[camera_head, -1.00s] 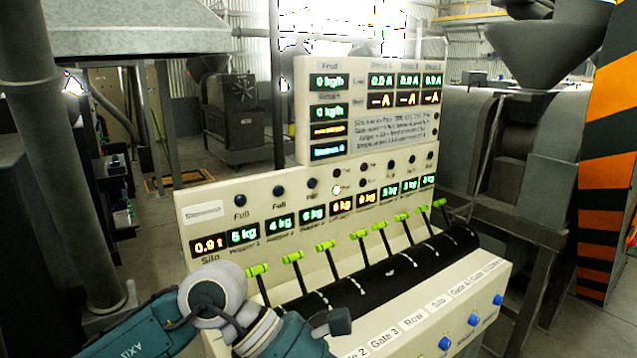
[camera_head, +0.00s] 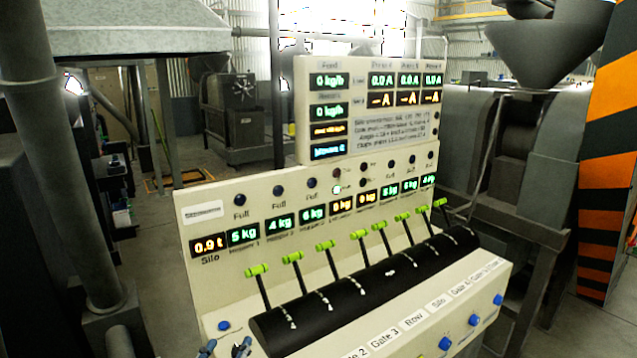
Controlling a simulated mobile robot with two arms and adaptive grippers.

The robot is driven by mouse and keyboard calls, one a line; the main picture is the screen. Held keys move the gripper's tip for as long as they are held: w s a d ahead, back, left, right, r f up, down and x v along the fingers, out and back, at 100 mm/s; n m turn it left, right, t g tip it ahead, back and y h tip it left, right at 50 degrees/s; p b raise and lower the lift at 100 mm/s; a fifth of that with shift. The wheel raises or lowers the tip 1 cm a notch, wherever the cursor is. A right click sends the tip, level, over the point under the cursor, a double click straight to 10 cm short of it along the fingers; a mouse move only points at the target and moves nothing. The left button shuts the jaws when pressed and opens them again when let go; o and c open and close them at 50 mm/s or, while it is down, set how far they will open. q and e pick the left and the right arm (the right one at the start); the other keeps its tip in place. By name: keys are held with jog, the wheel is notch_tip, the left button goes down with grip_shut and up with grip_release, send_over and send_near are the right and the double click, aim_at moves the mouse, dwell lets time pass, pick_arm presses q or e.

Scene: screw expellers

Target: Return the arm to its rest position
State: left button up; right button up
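Two small dark bluish-grey tips at the bottom edge, at the lower left corner of the control console (camera_head: 235,188), look like the fingers of my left gripper (camera_head: 224,349). Only their ends show, and the rest is cut off below the frame. I cannot tell how far apart they really are or whether they hold anything. My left arm no longer lies across the console front. My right gripper and arm are not in view.
The console carries a row of levers with green handles (camera_head: 325,245) above a black rounded cover (camera_head: 350,293). Blue knobs (camera_head: 473,320) sit on its front. A grey post (camera_head: 70,160) stands at left. A striped orange-and-black pillar (camera_head: 606,170) and machinery stand at right.

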pick_arm(q)
jog(key=s+a+f+n+g+y, duration=0.1)
jog(key=s+a+f+g, duration=0.15)
jog(key=s+f, duration=0.4)
jog(key=s+a+f+n+g, duration=0.1)
jog(key=s+f+g, duration=0.35)
jog(key=f, duration=0.35)
jog(key=s+f+g, duration=0.3)
jog(key=s+f, duration=0.1)
jog(key=s, duration=0.3)
jog(key=s+f+g, duration=0.2)
jog(key=s+f, duration=0.2)
jog(key=s, duration=0.4)
notch_tip(320, 180, down, 33)
jog(key=s+g+b, duration=0.1)
jog(key=s+b, duration=0.1)
jog(key=b, duration=0.4)
jog(key=s+a+f+b, duration=0.1)
jog(key=s+f+b, duration=0.1)
jog(key=s+f, duration=0.6)
jog(key=s+a+f+g+b, duration=0.1)
jog(key=s+a+f+b, duration=0.1)
jog(key=s+f, duration=0.6)
notch_tip(320, 180, down, 3)
jog(key=shift+s+a+f, duration=0.1)
jog(key=shift+s+a, duration=0.2)
jog(key=shift+s, duration=0.05)
